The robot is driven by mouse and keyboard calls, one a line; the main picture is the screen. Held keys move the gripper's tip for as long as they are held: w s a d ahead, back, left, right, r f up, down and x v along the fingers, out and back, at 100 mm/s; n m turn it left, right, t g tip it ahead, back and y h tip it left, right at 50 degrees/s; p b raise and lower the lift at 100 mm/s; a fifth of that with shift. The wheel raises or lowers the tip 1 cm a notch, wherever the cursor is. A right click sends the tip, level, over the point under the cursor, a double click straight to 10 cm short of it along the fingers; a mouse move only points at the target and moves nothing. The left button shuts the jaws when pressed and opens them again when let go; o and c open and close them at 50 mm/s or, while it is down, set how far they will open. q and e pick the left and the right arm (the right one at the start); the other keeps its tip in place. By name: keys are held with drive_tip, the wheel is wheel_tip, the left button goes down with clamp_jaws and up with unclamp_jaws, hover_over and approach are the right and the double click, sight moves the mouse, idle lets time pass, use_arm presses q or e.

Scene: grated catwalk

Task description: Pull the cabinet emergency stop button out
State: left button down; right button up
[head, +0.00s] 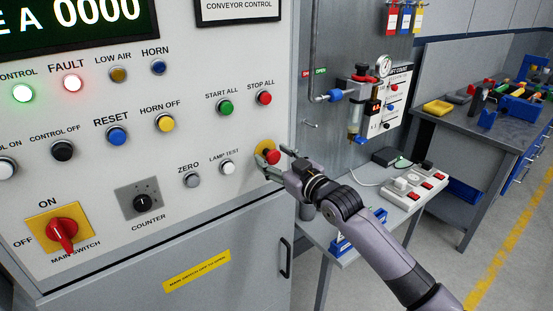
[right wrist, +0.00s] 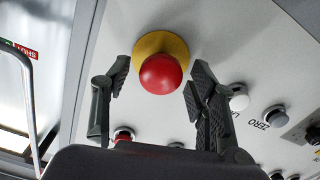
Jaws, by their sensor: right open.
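The cabinet emergency stop button (head: 271,157) is a red mushroom head on a yellow disc, at the right edge of the grey cabinet panel. In the right wrist view the red button (right wrist: 161,73) shows large, in front of its yellow disc (right wrist: 150,46). My right gripper (head: 272,165) is at the button in the head view. In the right wrist view the right gripper (right wrist: 158,84) is open, with one finger on each side of the red head and a visible gap on both sides. My left gripper is not in view.
Nearby on the panel are the lamp test button (head: 227,167), the zero button (head: 192,180) and the red stop all button (head: 264,98). A red main switch (head: 62,232) is lower left. A cabinet handle (head: 286,258) lies below. A side table with a power strip (head: 414,184) stands to the right.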

drive_tip(key=shift+s, duration=0.1)
drive_tip(key=v, duration=1.2)
